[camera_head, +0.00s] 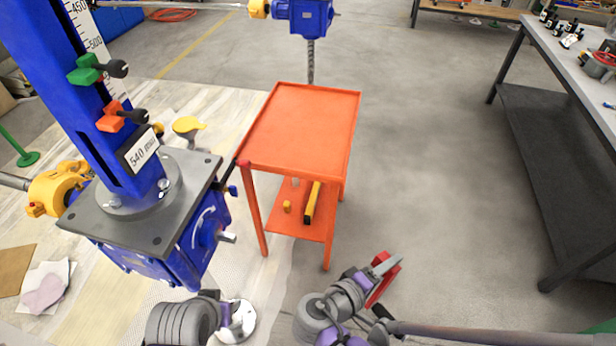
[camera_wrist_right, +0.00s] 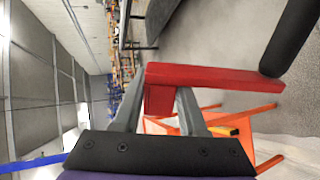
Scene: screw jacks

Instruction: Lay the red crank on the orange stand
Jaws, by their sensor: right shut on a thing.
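The red crank (camera_head: 384,287) is in my right gripper (camera_head: 378,268), at the bottom of the head view, right of and in front of the orange stand. In the right wrist view the crank's red arm (camera_wrist_right: 215,76) lies between the grey fingers (camera_wrist_right: 158,95), with a black handle (camera_wrist_right: 290,38) at its right end. The orange stand (camera_head: 305,120) is a two-shelf table with a bare top. It shows partly behind the crank in the wrist view (camera_wrist_right: 268,148). My left arm shows at the bottom left; the fingers of its gripper (camera_head: 232,318) cannot be made out.
A large blue screw jack (camera_head: 150,225) stands close left of the stand. Another blue jack (camera_head: 305,15) is behind it. The stand's lower shelf holds a yellow-black item (camera_head: 312,203). A grey workbench (camera_head: 575,60) is at right; the floor between is clear.

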